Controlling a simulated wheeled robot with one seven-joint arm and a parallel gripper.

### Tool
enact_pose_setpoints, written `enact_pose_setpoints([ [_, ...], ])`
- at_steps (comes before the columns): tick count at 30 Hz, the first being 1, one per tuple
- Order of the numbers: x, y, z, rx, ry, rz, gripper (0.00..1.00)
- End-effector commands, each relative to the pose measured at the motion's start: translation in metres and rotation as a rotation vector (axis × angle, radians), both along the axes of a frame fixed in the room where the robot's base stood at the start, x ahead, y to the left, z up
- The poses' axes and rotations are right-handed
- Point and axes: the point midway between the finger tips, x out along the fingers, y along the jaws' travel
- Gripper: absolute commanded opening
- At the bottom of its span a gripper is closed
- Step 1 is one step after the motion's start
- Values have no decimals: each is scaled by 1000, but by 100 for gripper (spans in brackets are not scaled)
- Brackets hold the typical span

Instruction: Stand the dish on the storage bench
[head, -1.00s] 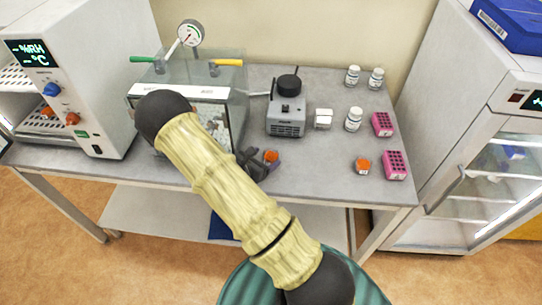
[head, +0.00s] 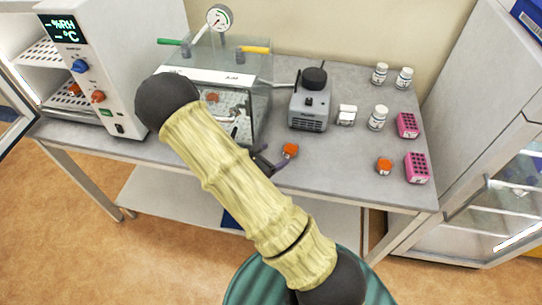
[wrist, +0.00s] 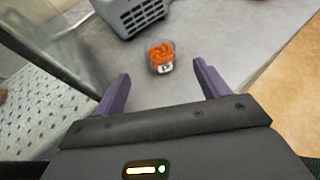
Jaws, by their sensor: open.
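A small clear dish with orange contents and a white numbered label (wrist: 161,57) stands upright on the grey bench (wrist: 225,30). It lies just beyond and between the fingertips of my gripper (wrist: 162,72), which is open and empty. In the head view this dish (head: 289,150) is near the bench's front edge, beside my gripper (head: 268,164), which my arm mostly hides. A similar orange dish (head: 384,166) stands farther right. I cannot tell from the pictures which surface is the storage bench.
A glass-fronted chamber (head: 262,105) stands left of the near dish; something orange shows in or on its glass. A grey pump (head: 309,108), white bottles (head: 378,117) and pink racks (head: 417,168) stand right. Bench surface between the two orange dishes is clear.

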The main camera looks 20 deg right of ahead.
Motion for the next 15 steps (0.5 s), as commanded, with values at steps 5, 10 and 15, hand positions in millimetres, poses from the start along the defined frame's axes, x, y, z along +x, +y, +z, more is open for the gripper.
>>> enact_pose_setpoints([
  [5,-13,-7,9,52,-24,-94,74],
  [10,-53,-17,28,225,-103,-372,74],
  [15,-99,-9,47,471,-224,-710,74],
])
